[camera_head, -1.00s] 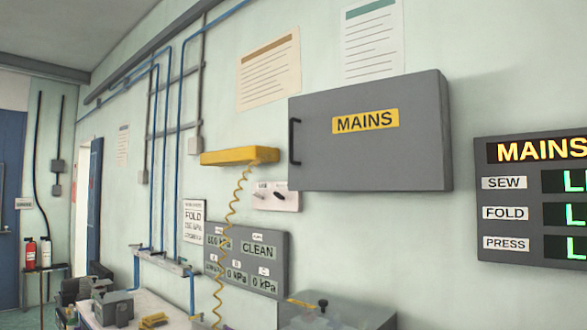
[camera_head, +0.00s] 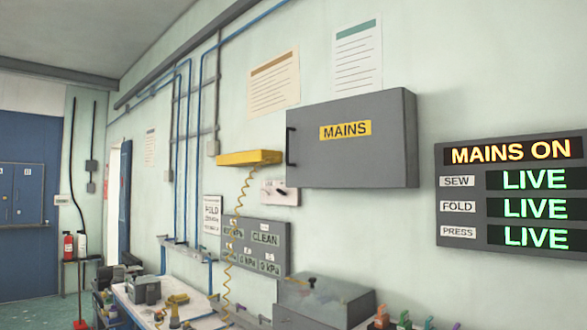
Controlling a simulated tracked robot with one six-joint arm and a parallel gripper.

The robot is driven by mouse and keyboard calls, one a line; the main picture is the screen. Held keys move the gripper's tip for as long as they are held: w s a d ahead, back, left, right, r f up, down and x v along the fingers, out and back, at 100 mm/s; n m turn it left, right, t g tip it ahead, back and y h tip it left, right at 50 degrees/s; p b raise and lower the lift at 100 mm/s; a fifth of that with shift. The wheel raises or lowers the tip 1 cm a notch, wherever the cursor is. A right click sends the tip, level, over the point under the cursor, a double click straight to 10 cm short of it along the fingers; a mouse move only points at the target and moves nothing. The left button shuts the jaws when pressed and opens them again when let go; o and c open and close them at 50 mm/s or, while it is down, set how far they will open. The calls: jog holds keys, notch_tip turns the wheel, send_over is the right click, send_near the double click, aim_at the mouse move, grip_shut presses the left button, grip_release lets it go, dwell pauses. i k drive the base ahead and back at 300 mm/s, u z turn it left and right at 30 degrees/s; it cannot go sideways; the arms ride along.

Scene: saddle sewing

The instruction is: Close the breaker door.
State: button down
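The breaker box is a grey cabinet on the wall with a yellow MAINS label (camera_head: 345,130). Its grey breaker door (camera_head: 340,160) faces the room and looks flush with the box, with no gap that I can make out. A black bar handle (camera_head: 290,146) stands at the door's left edge. The lit status board (camera_head: 515,192) to the right reads MAINS ON, with SEW, FOLD and PRESS all LIVE. My gripper is not in this view.
A yellow bracket (camera_head: 248,158) with a coiled yellow hose juts out left of the box. Below are a gauge panel (camera_head: 258,246), a grey case (camera_head: 325,300) and a cluttered bench (camera_head: 135,305). Fire extinguishers (camera_head: 75,246) stand at the far left by a blue door.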

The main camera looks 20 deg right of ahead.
aim_at(358, 141)
jog(key=k, duration=0.55)
jog(key=u, duration=0.65)
jog(key=i, duration=1.65)
jog(key=z, duration=0.55)
jog(key=i, duration=0.65)
jog(key=z, duration=0.4)
